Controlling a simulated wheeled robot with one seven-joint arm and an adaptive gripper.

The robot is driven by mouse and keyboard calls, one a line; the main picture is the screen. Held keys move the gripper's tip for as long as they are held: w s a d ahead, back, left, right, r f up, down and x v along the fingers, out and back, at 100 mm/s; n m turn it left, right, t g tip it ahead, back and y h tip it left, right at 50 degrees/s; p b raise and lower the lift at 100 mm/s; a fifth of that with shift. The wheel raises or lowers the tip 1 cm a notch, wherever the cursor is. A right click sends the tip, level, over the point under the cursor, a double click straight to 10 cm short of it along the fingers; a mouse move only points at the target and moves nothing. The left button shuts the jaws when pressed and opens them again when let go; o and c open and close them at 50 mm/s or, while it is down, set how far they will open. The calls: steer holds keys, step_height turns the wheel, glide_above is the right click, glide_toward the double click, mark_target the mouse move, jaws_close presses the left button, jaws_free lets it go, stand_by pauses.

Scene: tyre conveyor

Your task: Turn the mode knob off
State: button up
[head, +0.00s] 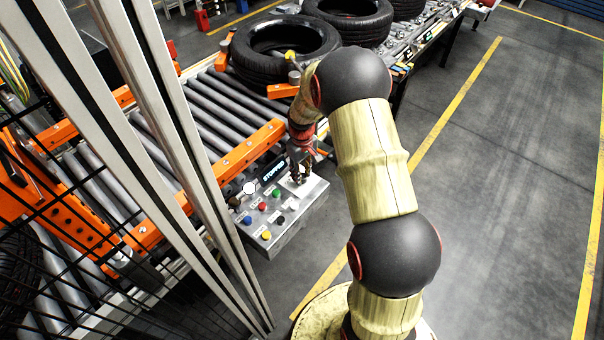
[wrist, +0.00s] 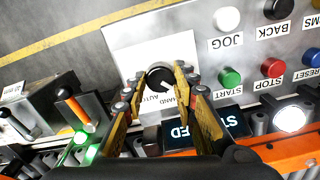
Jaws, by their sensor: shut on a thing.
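The black mode knob (wrist: 157,76) sits on a white plate of the control panel, with partly hidden lettering that reads like HAND and AUTO. My gripper (wrist: 160,84) has one finger on each side of the knob and is shut on it. In the head view my gripper (head: 299,176) reaches down to the far right part of the grey control panel (head: 292,228). There the knob is hidden by the fingers. The knob's exact pointing direction is hard to tell.
The panel's display (head: 272,171) reads STOPPED. Buttons nearby include a green START (wrist: 230,77), a red STOP (wrist: 272,67) and a white JOG (wrist: 227,19). Orange-railed rollers (head: 205,110) carry tyres (head: 284,47) behind. A mesh fence (head: 60,230) stands left; open floor lies right.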

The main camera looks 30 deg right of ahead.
steer(key=shift+n, duration=0.3)
steer(key=o, duration=1.1)
steer(key=shift+o, duration=0.3)
step_height(320, 180, up, 12)
stand_by(0.5)
